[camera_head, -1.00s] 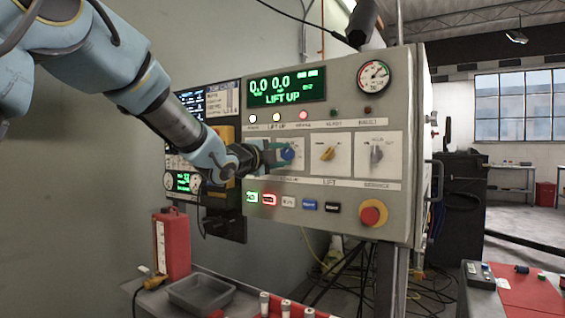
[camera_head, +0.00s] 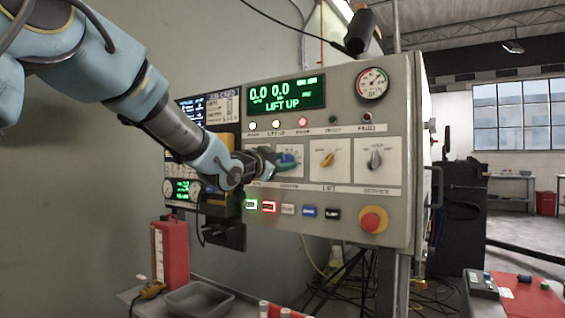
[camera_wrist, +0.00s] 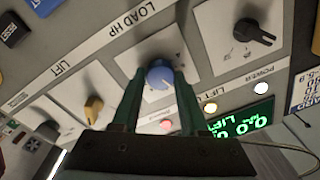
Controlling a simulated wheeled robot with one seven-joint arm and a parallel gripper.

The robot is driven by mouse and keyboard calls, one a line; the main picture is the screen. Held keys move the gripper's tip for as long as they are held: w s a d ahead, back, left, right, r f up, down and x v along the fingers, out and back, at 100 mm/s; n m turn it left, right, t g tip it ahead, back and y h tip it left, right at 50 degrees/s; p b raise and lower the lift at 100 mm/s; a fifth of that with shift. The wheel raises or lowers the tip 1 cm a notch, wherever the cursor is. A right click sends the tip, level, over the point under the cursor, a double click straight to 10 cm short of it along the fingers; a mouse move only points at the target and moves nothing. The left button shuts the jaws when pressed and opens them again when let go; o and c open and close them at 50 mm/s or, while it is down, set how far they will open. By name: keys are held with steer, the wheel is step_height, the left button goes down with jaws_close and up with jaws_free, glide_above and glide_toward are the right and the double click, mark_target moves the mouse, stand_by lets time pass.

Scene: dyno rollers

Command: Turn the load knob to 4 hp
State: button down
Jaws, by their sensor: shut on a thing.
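The blue load knob (camera_wrist: 159,76) sits on a white plate under the LOAD HP label (camera_wrist: 137,21) in the wrist view. My gripper (camera_wrist: 156,82) is shut on it, with one green finger on each side. In the head view my gripper (camera_head: 284,160) reaches the panel from the left and largely covers the blue knob (camera_head: 289,158). The display (camera_head: 286,93) reads 0.0, 0.0 and LIFT UP. The knob's pointer and scale marks are too small and too covered to read.
The orange lift knob (camera_head: 327,159) and a grey service knob (camera_head: 375,158) are to the right on the panel. A red stop button (camera_head: 373,219) and several small buttons are below. A black power knob (camera_wrist: 254,37) is beside the load plate in the wrist view.

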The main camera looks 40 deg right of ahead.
steer(key=n, duration=0.5)
steer(key=shift+r+t+p, duration=0.1)
steer(key=shift+t+p, duration=0.2)
steer(key=shift+p, duration=0.1)
steer(key=n+p, duration=0.1)
steer(key=n, duration=0.2)
steer(key=shift+n+y, duration=0.3)
steer(key=shift+n, duration=0.1)
steer(key=n+p, duration=0.2)
steer(key=n, duration=0.3)
steer(key=shift+r, duration=0.1)
steer(key=shift+n+p, duration=0.5)
steer(key=shift+n, duration=1.2)
steer(key=shift+c, duration=2.2)
jaws_free()
